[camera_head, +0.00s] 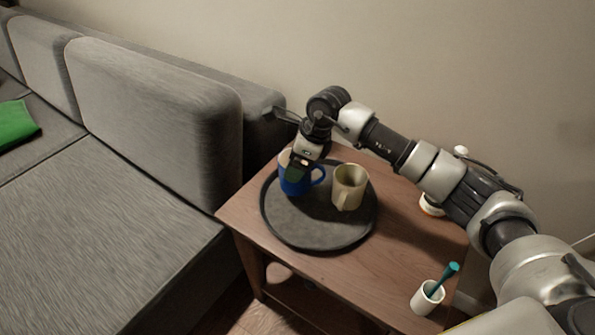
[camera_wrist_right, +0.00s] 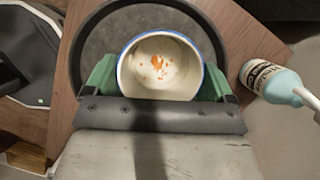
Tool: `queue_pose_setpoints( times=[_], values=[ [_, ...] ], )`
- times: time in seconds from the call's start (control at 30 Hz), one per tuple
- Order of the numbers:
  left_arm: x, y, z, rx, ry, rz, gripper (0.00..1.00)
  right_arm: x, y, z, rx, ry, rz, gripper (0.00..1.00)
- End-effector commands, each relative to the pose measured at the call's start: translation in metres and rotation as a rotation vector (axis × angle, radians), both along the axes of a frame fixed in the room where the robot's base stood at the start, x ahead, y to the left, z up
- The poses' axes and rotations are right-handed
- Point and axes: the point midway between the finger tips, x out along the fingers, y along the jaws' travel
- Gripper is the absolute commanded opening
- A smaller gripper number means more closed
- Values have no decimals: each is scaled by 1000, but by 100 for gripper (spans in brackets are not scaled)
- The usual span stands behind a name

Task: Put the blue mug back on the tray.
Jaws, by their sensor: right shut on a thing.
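The blue mug (camera_head: 291,187) is at the back left of the round dark tray (camera_head: 305,238). In the right wrist view the mug (camera_wrist_right: 158,63) shows its blue rim and white inside with orange spots. My right gripper (camera_head: 298,168) is shut on the mug, with a green finger on each side of it. The mug looks upright. I cannot tell whether its base touches the tray. The tray's rim also shows behind the mug in the right wrist view (camera_wrist_right: 82,50). My left gripper is not in view.
A beige mug (camera_head: 349,187) stands on the tray right of the blue mug. The wooden table (camera_head: 395,250) also holds a white cup (camera_head: 426,299) with a teal-handled item. A labelled bottle (camera_wrist_right: 272,82) shows in the wrist view. A grey sofa (camera_head: 150,110) borders the left.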

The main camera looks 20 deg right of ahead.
Motion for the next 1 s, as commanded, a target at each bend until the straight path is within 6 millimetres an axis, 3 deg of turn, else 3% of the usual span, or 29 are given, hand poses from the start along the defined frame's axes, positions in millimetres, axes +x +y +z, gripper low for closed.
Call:
queue_pose_setpoints(
  times=[0.2, 0.6, 0.63, 0.7, 1.0],
  values=[
    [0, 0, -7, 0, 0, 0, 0, 0, 0, -31, 2, 2, -1, 45],
    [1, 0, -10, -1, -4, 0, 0, 0, 0, -37, 2, -1, 0, 45],
    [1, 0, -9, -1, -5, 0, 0, -1, 0, -37, 0, 1, 0, 89],
    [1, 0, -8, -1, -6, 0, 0, -1, 0, -37, 0, 2, -1, 100],
    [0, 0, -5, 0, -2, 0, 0, -1, -1, -32, 1, 1, -1, 100]
  ],
)
